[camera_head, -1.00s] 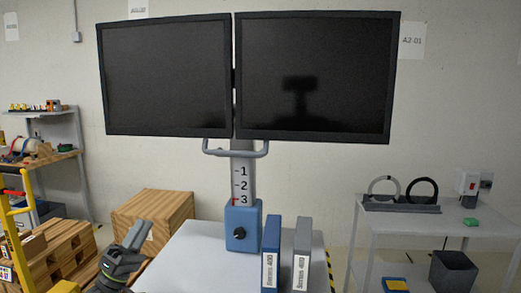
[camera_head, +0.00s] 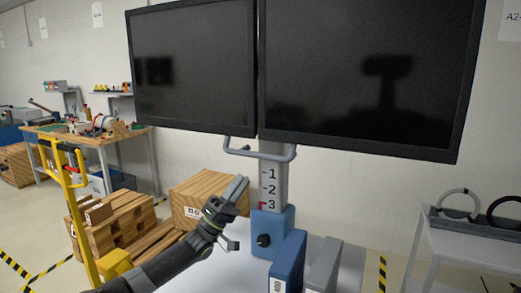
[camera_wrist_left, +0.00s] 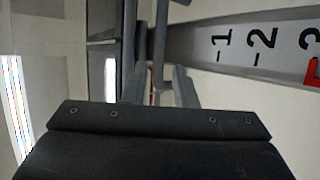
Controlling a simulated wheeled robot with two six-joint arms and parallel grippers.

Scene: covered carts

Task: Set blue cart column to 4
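The cart's grey column (camera_head: 281,180) carries the marks 1, 2 and 3. A red pointer (camera_head: 262,206) is level with the 3, just above the blue housing (camera_head: 284,233). A black knob (camera_head: 264,240) is on the housing's front. The grey handle (camera_head: 262,153) crosses the column under two dark monitors. My left gripper (camera_head: 237,190) is left of the column, below the handle and apart from it; its finger opening is unclear. The left wrist view shows the numbered column (camera_wrist_left: 235,45) at upper right. My right gripper is not in view.
A wooden crate (camera_head: 190,197) and pallets are behind left, by a yellow trolley (camera_head: 75,200). A side table with ring handles (camera_head: 455,205) is at right.

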